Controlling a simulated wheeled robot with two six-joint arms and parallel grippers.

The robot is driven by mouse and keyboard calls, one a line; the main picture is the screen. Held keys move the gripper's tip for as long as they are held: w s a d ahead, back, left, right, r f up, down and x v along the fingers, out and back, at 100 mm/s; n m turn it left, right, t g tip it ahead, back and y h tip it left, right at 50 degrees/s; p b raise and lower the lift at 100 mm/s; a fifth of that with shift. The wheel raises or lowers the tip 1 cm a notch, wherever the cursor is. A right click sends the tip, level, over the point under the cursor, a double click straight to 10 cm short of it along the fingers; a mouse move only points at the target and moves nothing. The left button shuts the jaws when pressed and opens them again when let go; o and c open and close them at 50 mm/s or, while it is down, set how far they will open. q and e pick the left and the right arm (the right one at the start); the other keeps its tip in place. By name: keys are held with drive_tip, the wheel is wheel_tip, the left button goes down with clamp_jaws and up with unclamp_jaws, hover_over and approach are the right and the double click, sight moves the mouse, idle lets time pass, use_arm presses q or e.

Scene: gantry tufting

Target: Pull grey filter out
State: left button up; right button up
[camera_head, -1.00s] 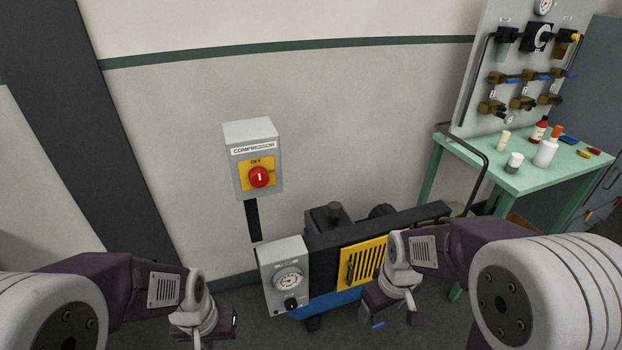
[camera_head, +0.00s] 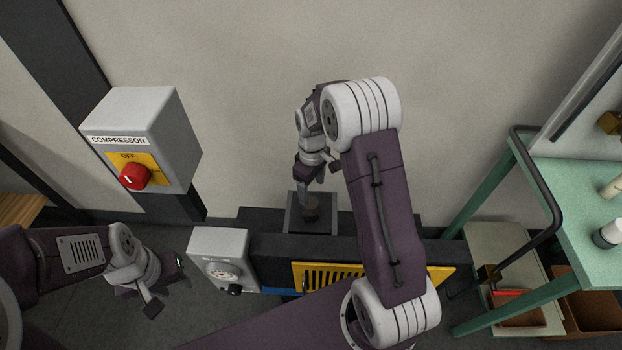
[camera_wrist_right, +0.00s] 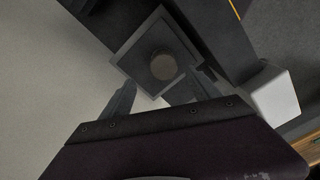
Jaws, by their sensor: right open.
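A dark brownish-grey round piece (camera_head: 311,207), apparently the filter, sits in a square dark-framed housing (camera_head: 329,212) on top of the compressor. Its round end (camera_wrist_right: 163,66) shows in the right wrist view, centred in the square frame. My right gripper (camera_head: 318,182) points down just above it, with its two fingers apart. In the right wrist view the open fingers (camera_wrist_right: 166,83) lie to either side of the housing's near corner, with nothing between them. My left gripper (camera_head: 166,286) hangs at the lower left, away from the compressor; its jaw gap is unclear.
The grey gauge box (camera_head: 224,262) and yellow vented panel (camera_head: 328,277) are on the compressor's front. A compressor switch box (camera_head: 145,140) with a red knob is on the left wall. A green table (camera_head: 575,205) with a black rail stands at right.

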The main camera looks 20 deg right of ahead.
sight(311, 202)
drive_tip(key=shift+s+a+r, duration=0.1)
drive_tip(key=shift+s+a, duration=0.05)
drive_tip(key=shift+a, duration=0.2)
drive_tip(key=shift+s+a, duration=0.1)
drive_tip(key=shift+a, duration=0.15)
drive_tip(key=f, duration=0.8)
drive_tip(key=shift+d, duration=0.3)
drive_tip(key=shift+a+f+b, duration=0.1)
drive_tip(key=shift+f+b, duration=0.2)
drive_tip(key=shift+f, duration=0.2)
use_arm(q)
drive_tip(key=shift+s+a+f, duration=0.1)
drive_tip(key=shift+a+f, duration=0.2)
use_arm(e)
drive_tip(key=shift+c, duration=0.3)
